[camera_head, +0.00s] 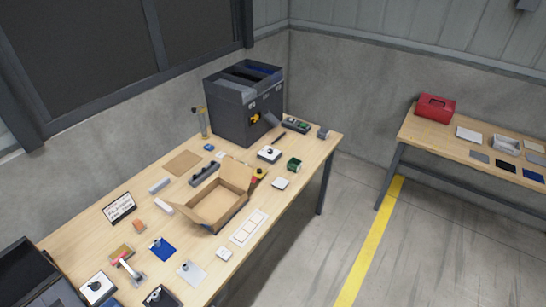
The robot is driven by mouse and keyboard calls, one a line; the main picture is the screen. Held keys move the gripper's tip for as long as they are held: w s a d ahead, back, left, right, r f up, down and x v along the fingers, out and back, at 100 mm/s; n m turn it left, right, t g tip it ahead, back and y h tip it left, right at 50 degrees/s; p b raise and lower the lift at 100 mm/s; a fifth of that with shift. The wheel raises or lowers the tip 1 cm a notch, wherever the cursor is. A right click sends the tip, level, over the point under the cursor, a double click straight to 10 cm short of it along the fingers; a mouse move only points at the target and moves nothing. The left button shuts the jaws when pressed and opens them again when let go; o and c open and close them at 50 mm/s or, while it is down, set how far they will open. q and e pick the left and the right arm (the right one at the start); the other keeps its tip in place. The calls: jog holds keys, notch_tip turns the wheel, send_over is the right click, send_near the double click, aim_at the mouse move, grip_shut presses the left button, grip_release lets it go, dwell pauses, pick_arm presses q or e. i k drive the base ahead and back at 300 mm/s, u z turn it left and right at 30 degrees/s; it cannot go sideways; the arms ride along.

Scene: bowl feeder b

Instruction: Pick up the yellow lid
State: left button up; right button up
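I cannot make out the yellow lid for certain. A small yellow piece (260,172) lies just right of the open cardboard box (212,214), next to something red; its shape is too small to tell. Another yellow-orange part (255,118) shows on the front of the dark machine (228,117) at the back of the table. Neither of my grippers shows in this view.
The wooden table (143,188) is crowded with small parts, cards and tools. A tall clear item with a yellow top (203,123) stands left of the machine. A second table (436,140) with a red toolbox (435,108) stands right; open floor (330,230) lies between.

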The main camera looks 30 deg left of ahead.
aim_at(259, 172)
jog(key=i, duration=1.9)
jog(key=u, duration=2.95)
